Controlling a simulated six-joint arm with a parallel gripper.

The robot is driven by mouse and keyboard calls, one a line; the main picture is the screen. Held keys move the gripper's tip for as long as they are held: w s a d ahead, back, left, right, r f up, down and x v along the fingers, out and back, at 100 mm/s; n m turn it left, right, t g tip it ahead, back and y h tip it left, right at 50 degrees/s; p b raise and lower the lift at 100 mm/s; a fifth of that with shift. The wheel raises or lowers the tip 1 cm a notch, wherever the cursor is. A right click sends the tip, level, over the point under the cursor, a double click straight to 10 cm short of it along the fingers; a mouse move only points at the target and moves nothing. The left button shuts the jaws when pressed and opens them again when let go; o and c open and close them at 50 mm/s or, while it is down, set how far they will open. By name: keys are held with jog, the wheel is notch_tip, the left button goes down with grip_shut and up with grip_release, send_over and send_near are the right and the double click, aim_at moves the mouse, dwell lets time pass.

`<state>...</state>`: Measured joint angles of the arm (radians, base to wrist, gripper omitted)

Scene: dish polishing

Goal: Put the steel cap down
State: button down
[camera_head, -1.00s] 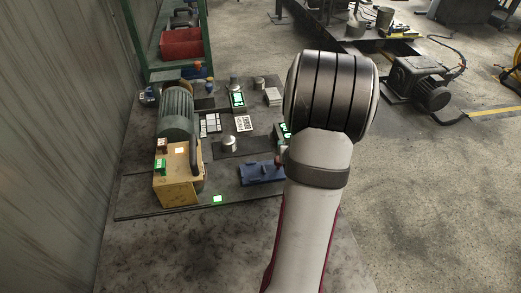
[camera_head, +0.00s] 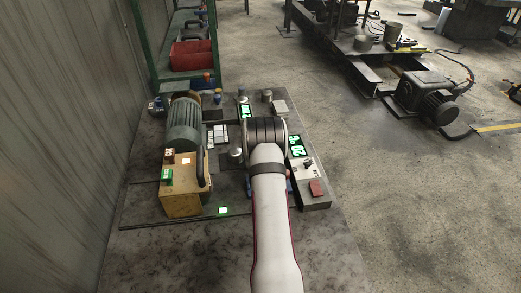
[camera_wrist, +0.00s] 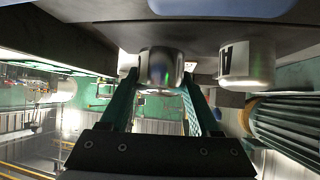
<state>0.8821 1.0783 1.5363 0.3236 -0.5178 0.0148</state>
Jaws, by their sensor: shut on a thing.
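A shiny steel cap (camera_wrist: 160,62) is between the fingers of my gripper (camera_wrist: 159,77) in the wrist view. The gripper is shut on it. The cap is close to a dark flat surface along the top of that view, but I cannot tell whether it touches it. A second steel cap marked "A" (camera_wrist: 247,67) stands to its right, apart from it. In the head view a steel cap (camera_head: 236,153) stands just left of my arm. My gripper and the held cap are hidden behind the arm there.
A green motor (camera_head: 184,128) and a yellow box (camera_head: 180,200) stand at left on the bench. A box with a green display (camera_head: 297,147) is right of my arm. Small metal cylinders (camera_head: 267,95) stand at the back. The bench front (camera_head: 170,265) is clear.

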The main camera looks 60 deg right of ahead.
jog(key=shift+f, duration=0.45)
jog(key=shift+f, duration=0.15)
jog(key=shift+c, duration=0.6)
grip_release()
